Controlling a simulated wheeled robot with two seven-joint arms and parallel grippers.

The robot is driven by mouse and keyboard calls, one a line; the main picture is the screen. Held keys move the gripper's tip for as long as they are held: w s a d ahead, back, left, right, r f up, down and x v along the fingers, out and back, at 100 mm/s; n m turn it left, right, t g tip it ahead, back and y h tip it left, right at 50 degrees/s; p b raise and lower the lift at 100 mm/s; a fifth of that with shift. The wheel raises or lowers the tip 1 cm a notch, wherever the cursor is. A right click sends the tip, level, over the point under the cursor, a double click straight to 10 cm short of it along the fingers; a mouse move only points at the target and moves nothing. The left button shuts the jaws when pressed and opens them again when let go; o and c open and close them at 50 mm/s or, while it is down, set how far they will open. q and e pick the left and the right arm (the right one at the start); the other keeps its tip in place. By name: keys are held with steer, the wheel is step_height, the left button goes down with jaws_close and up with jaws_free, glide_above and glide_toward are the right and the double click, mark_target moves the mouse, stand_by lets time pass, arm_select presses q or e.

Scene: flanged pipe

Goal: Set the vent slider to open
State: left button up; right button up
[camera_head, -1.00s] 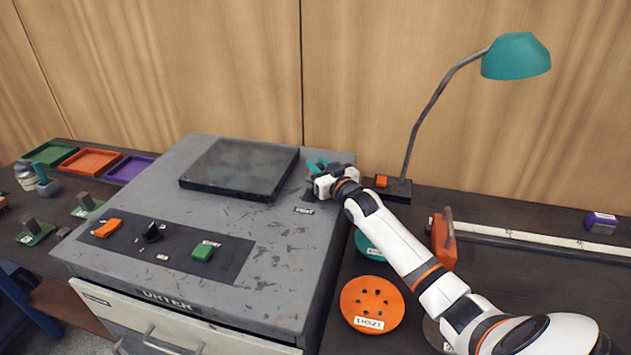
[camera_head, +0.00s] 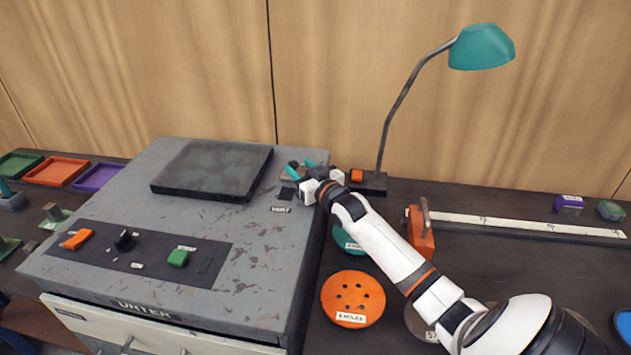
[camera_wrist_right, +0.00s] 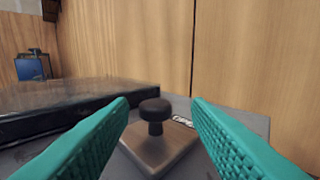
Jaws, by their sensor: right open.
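The vent slider shows in the right wrist view as a dark round knob (camera_wrist_right: 155,112) on a brownish square plate (camera_wrist_right: 160,146). A white label, partly hidden, lies just right of it. In the head view the slider is mostly hidden by my right gripper (camera_head: 300,168), at the back right of the grey machine top (camera_head: 262,235). A VENT label (camera_head: 281,210) sits just in front. My right gripper is open, its teal fingers on either side of the knob in the wrist view, with gaps on both sides. I cannot tell its exact setting. My left gripper is out of view.
A dark raised slab (camera_head: 212,170) lies left of the slider. A teal lamp (camera_head: 481,47) stands behind my right arm. The front panel carries an orange switch (camera_head: 77,239), a black knob (camera_head: 124,241) and a green switch (camera_head: 178,257). An orange disc (camera_head: 352,298) lies right of the machine.

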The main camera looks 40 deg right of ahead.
steer(key=s, duration=0.8)
steer(key=shift+a+b, duration=0.3)
steer(key=shift+b, duration=0.05)
